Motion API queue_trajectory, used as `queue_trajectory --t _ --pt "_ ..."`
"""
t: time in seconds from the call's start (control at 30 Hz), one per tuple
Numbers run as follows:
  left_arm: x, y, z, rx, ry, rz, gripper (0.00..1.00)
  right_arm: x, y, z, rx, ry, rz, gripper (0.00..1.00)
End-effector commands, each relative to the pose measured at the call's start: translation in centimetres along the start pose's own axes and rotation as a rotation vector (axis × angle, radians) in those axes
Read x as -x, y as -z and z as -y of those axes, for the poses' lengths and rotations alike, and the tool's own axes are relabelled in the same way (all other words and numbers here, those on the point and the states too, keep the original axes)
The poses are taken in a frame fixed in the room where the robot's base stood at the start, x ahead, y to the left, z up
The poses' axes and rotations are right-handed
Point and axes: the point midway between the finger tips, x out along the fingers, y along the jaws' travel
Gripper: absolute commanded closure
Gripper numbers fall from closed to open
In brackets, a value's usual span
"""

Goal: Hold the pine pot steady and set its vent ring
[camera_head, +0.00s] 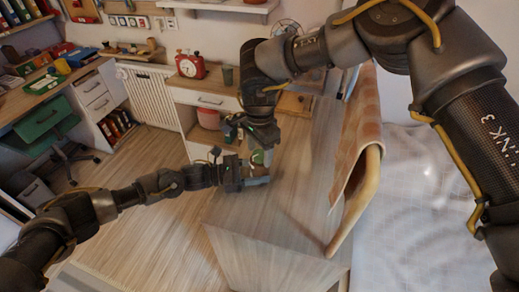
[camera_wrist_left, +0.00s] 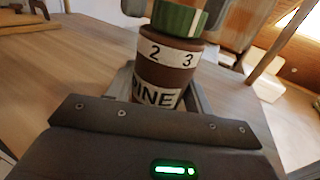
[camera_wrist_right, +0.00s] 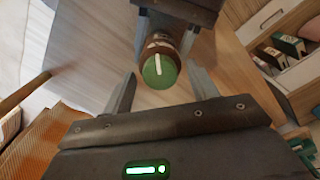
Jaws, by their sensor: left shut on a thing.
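The pine pot (camera_wrist_left: 165,74) is brown with a pale PINE label and a white band showing the numbers 2 and 3. Its green vent ring (camera_wrist_left: 179,18) sits on top and has a white mark. My left gripper (camera_head: 258,176) is shut on the pot's lower body, on the wooden cabinet top. My right gripper (camera_head: 262,142) is above the pot. In the right wrist view its fingers are open, spread either side of the green ring (camera_wrist_right: 160,71), with gaps visible. The white mark there points nearly straight up the picture. The pot is mostly hidden in the head view.
The wooden cabinet top (camera_head: 262,222) is clear in front of the grippers. A curved wooden rail with an orange checked blanket (camera_head: 357,125) stands close on the right, beside a white bed (camera_head: 425,170).

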Motion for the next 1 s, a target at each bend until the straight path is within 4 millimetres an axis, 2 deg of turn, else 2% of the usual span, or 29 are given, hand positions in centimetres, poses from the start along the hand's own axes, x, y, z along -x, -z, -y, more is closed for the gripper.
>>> queue_trajectory --t 0.27,0.37,0.47,0.8,1.0 --pt "0.0 0.1 0.1 0.001 0.001 -0.001 0.74 0.0 0.1 0.0 -0.002 0.000 -0.001 0.41" --pt "0.0 0.1 0.1 0.001 0.001 -0.001 0.74 0.7 0.1 0.0 -0.002 0.001 -0.001 0.41" --pt "0.0 0.1 0.0 0.001 0.001 -0.001 0.74 2.2 0.1 0.1 -0.003 0.002 -0.002 0.41" --pt "0.0 0.1 0.0 0.001 0.001 0.000 0.74 9.1 0.1 0.1 -0.002 0.003 -0.002 0.41" --pt "0.0 0.1 0.1 0.001 0.001 0.000 0.74 11.4 0.0 0.0 -0.002 0.000 -0.002 0.41"
